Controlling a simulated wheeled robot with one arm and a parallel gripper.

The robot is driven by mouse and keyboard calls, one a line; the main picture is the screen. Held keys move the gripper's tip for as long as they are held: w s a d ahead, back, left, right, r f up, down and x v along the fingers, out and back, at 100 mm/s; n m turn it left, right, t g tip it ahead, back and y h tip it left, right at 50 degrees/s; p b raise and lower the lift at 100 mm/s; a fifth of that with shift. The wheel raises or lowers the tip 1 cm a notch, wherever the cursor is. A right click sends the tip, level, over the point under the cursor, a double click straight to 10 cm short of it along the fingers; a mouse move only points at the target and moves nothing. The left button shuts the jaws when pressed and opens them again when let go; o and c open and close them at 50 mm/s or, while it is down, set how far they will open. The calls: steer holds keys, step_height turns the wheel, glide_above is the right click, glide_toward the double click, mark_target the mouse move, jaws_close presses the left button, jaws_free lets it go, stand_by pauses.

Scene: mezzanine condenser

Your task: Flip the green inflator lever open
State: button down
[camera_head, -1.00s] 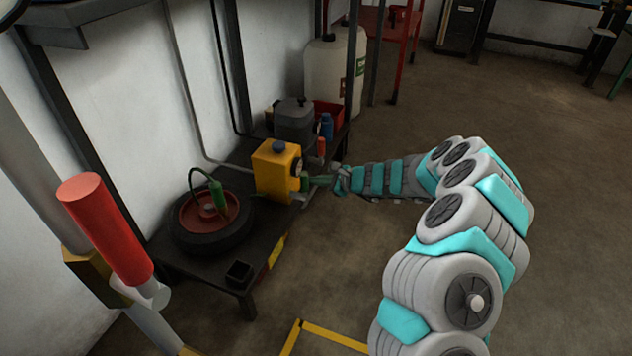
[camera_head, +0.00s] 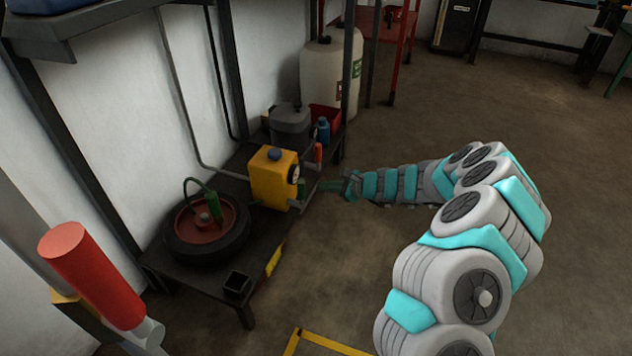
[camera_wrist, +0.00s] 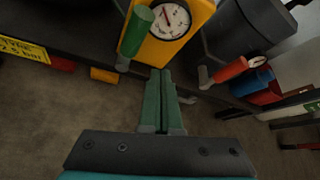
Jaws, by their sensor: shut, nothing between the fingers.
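The inflator is a yellow box (camera_head: 270,180) on the dark bench, with a round white gauge on its face; it also shows at the top of the wrist view (camera_wrist: 180,45). Its green lever (camera_wrist: 137,30) stands roughly upright beside the gauge, slightly tilted, on a short grey crank. In the head view the lever (camera_head: 302,187) is small beside the box. My gripper (camera_wrist: 161,72) is shut and empty, with its green fingers together. Its tips point at the lower part of the box, to the right of and below the lever, apart from it. My gripper also shows in the head view (camera_head: 322,186).
A similar red lever (camera_wrist: 230,69) lies to the right of the gauge. A tyre (camera_head: 207,232) with a green hose lies on the bench, left of the box. A grey canister (camera_head: 290,128), blue bottle and red bin stand behind. Open floor lies to the right.

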steer(key=s+d, duration=0.5)
steer(key=shift+s+p, duration=0.2)
steer(key=shift+p, duration=0.1)
stand_by(0.4)
steer(key=s+a+r+n+g+y+p, duration=0.15)
steer(key=s+a+r+n, duration=0.25)
steer(key=r, duration=0.4)
steer(key=s+a+r+n+g+y+p, duration=0.1)
steer(key=s+a+r+n+g, duration=0.15)
steer(key=s+a+r, duration=0.35)
steer(key=s+r+n+g+h+p, duration=0.2)
steer(key=s+r+n+g+h, duration=0.1)
steer(key=s+r+n, duration=0.7)
steer(key=s+d+r+n+h+p, duration=0.1)
steer(key=s+d+h+p, duration=0.1)
steer(key=s+d+h, duration=0.3)
steer(key=s+d+r+n+g+h+p, duration=0.1)
steer(key=s+d+h, duration=0.4)
steer(key=s+d, duration=0.9)
steer(key=s+r+n+p, duration=0.1)
steer(key=s+p, duration=0.1)
steer(key=s, duration=0.5)
steer(key=shift+r+g, duration=0.25)
steer(key=shift+g, duration=0.05)
